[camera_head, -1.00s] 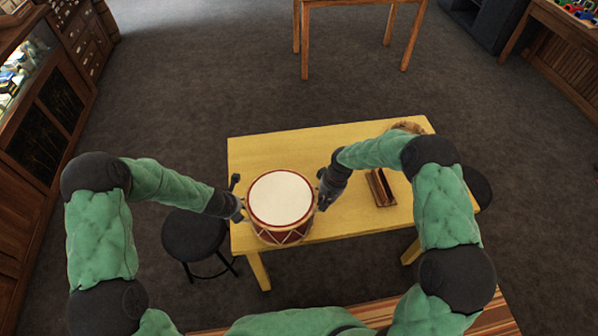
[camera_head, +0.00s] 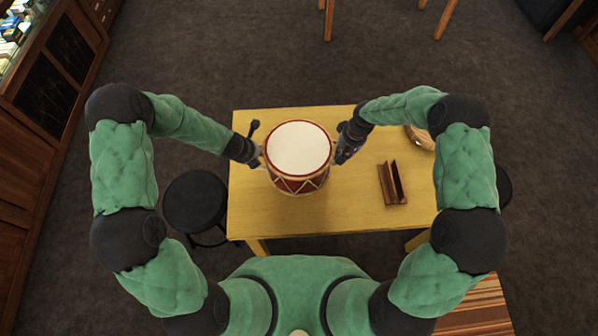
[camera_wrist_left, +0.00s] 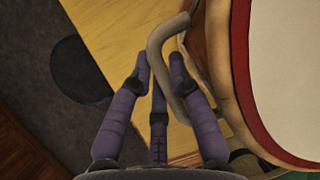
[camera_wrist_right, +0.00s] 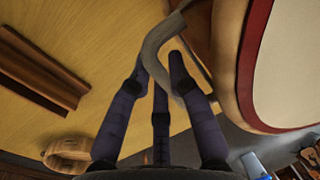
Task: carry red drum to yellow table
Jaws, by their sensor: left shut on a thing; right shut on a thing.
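The red drum (camera_head: 299,183) has a white head and a red rim, and it is upright over the left part of the yellow table (camera_head: 230,222). I cannot tell whether its base touches the tabletop. My left gripper (camera_head: 257,160) is shut on the drum's left handle, a grey curved bar (camera_wrist_left: 160,45). My right gripper (camera_head: 340,157) is shut on the right handle, another grey bar (camera_wrist_right: 155,50). The drum's side and rim fill the right of both wrist views. Its underside is hidden.
A brown wooden holder (camera_head: 392,183) stands on the table to the right of the drum. A round wooden thing (camera_head: 420,138) lies behind it, partly hidden by my right arm. A black stool (camera_head: 195,202) is at the table's left end. A striped rug (camera_head: 475,312) lies at front right.

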